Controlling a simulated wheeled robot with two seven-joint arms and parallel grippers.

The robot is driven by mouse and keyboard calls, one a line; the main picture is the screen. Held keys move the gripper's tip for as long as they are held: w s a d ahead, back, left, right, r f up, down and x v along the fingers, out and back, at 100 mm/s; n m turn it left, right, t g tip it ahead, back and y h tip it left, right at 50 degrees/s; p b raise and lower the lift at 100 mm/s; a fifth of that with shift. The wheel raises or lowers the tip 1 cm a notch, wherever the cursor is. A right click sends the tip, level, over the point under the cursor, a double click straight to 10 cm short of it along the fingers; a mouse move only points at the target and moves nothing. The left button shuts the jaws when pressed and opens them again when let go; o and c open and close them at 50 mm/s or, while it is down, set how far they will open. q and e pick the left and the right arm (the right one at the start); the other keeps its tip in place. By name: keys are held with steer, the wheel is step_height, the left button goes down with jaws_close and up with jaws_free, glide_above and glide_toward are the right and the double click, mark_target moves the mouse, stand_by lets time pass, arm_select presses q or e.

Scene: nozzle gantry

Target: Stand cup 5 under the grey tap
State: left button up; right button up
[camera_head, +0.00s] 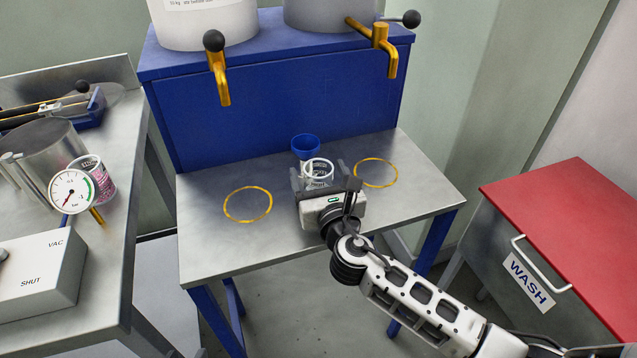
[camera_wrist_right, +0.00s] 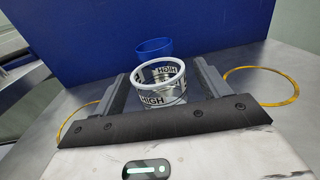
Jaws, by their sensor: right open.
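A clear cup with a white rim and dark print reading HIGH (camera_head: 318,178) stands upright on the metal bench (camera_head: 225,255); no number on it is legible. It also shows in the right wrist view (camera_wrist_right: 160,88). My right gripper (camera_head: 319,170) is open, its fingers on either side of this cup with visible gaps in the wrist view. Two brass taps come from the tanks: one at the left (camera_head: 221,82) under the white tank, one at the right (camera_head: 391,58) under the grey tank (camera_head: 330,14). A yellow ring (camera_head: 376,172) lies below the right tap. My left gripper is out of view.
A blue cup (camera_head: 306,147) stands just behind the clear cup. Another yellow ring (camera_head: 248,205) lies below the left tap. A side bench at left holds a gauge (camera_head: 72,191) and a pink-printed cup (camera_head: 100,182). A red-topped WASH unit (camera_head: 560,205) stands at right.

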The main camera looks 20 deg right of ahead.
steer(key=c, duration=1.1)
steer(key=shift+c, duration=0.2)
